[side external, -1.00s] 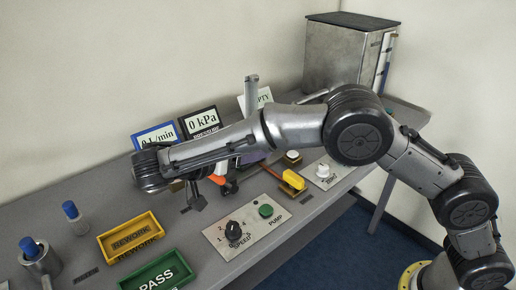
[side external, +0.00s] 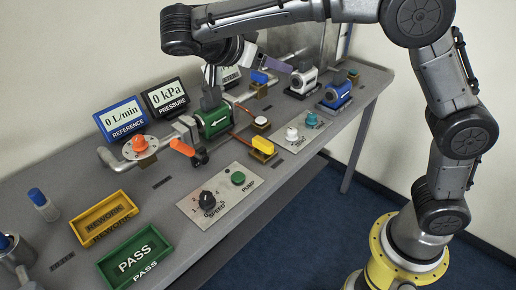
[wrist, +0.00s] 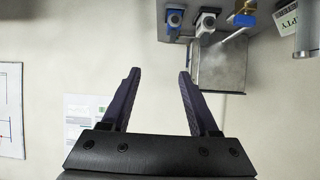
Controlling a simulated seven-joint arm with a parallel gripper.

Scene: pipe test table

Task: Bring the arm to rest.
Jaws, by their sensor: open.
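My gripper (wrist: 158,74) is open in the wrist view. Its two dark fingers are spread, with nothing between them and the plain wall behind. In the side external view my gripper (side external: 280,66) is raised above the back of the table (side external: 75,172), below the bent-over end of my arm. Its purple finger shows there, but the gap between the fingers is not clear. It appears apart from the fittings below.
The yellow tray (side external: 80,236) and green tray (side external: 110,272) are at the front left.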

